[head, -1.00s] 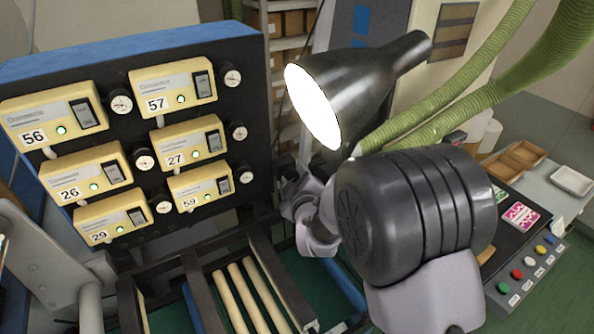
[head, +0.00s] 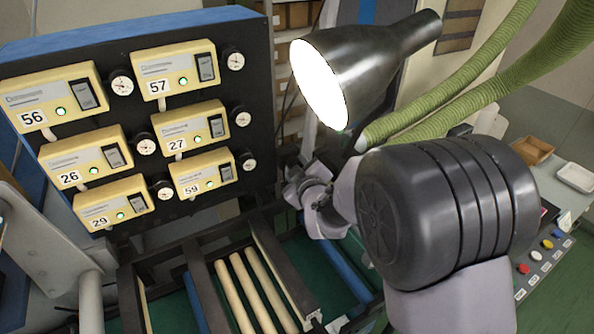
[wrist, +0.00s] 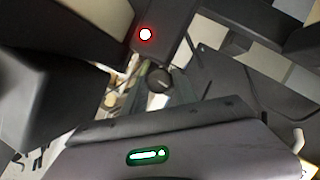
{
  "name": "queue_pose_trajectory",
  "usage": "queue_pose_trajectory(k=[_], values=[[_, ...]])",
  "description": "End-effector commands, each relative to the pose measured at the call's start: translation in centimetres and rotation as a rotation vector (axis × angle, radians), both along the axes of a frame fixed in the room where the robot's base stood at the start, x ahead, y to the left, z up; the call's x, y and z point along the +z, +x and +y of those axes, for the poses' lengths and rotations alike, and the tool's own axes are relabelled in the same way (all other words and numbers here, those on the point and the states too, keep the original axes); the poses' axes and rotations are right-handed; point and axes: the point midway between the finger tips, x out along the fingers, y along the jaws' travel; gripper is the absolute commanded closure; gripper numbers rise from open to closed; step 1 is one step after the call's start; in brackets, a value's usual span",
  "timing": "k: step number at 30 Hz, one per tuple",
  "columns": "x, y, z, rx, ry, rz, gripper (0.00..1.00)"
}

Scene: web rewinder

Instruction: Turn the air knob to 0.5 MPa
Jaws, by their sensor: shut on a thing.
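My gripper (head: 296,182) is beside the right edge of the dark panel, small and partly hidden by my own wrist in the head view. In the wrist view a round black knob (wrist: 158,80) is at the middle, just beyond the grey gripper body with its green light. My gripper is shut on what looks like this air knob; the fingertips are hard to make out. The knob's scale and any pressure reading on it cannot be read. Small round white gauges, such as one at the upper right of the panel (head: 235,61), are too small to read.
The dark panel (head: 130,58) carries several numbered yellow boxes with green lights. A lit lamp (head: 385,60) hangs above my wrist, with green hoses (head: 450,95) behind it. Rollers (head: 250,290) lie below. A button box (head: 545,263) is at right. A red light (wrist: 145,34) glows near the knob.

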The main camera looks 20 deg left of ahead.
Motion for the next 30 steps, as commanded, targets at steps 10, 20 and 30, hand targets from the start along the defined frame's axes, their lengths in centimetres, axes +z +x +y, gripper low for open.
queue_pose_trajectory(k=[10,20,30], values=[[0.1,0.0,0.0,0.0,-0.001,-0.001,0.44],[0.5,-1.3,-0.9,-0.001,0.0,-0.002,0.44],[3.3,-9.2,-6.0,-0.001,0.002,-0.003,0.44]])
